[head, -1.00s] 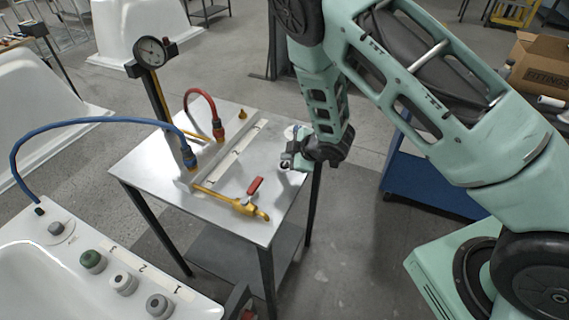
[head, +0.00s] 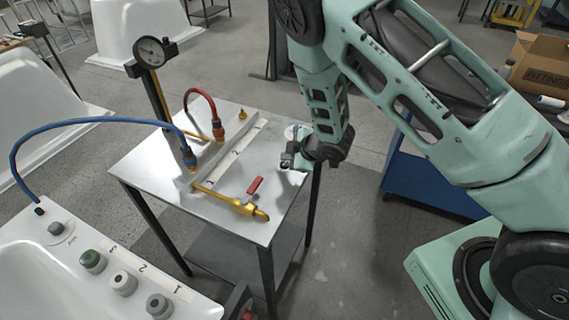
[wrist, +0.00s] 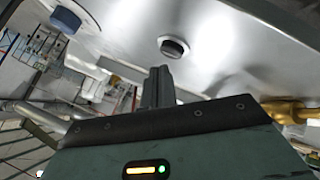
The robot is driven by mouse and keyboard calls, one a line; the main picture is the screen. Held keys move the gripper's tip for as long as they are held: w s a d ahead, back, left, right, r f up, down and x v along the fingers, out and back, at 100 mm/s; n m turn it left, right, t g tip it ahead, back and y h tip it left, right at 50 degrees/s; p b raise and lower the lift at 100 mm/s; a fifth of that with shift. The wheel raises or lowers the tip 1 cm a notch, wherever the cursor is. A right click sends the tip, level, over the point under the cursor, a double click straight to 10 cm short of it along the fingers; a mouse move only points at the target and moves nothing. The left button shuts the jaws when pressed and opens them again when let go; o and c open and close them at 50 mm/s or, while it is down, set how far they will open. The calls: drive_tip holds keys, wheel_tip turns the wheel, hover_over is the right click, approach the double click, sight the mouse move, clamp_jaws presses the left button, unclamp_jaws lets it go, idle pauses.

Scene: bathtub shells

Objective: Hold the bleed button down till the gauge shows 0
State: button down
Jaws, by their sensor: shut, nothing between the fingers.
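My gripper (head: 292,160) is low over the right side of the table. In the wrist view, my gripper (wrist: 160,72) is shut and empty, its dark fingers together. Just beyond the fingertips, a dark round button (wrist: 174,47) sits on the pale metal surface. I cannot tell for certain that it is the bleed button, or whether the fingertips touch it. In the head view my gripper and wrist hide that spot.
The table (head: 140,165) carries a yellow valve with a red lever (head: 254,186), a red hose (head: 201,93) and a blue hose (head: 90,121). A white tub (head: 60,285) with green, white and grey knobs stands front left. A blue cart (head: 425,180) stands right.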

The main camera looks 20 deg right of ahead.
sight(287, 165)
drive_tip(key=shift+f+b, duration=0.35)
drive_tip(key=shift+f, duration=0.05)
drive_tip(key=shift+f+b, duration=0.4)
drive_tip(key=shift+f, duration=0.05)
idle(1.6)
drive_tip(key=shift+r, duration=0.15)
idle(0.7)
drive_tip(key=shift+r+p, duration=0.6)
drive_tip(key=shift+r, duration=0.15)
drive_tip(key=shift+r+p, duration=1.7)
drive_tip(key=shift+r, duration=0.85)
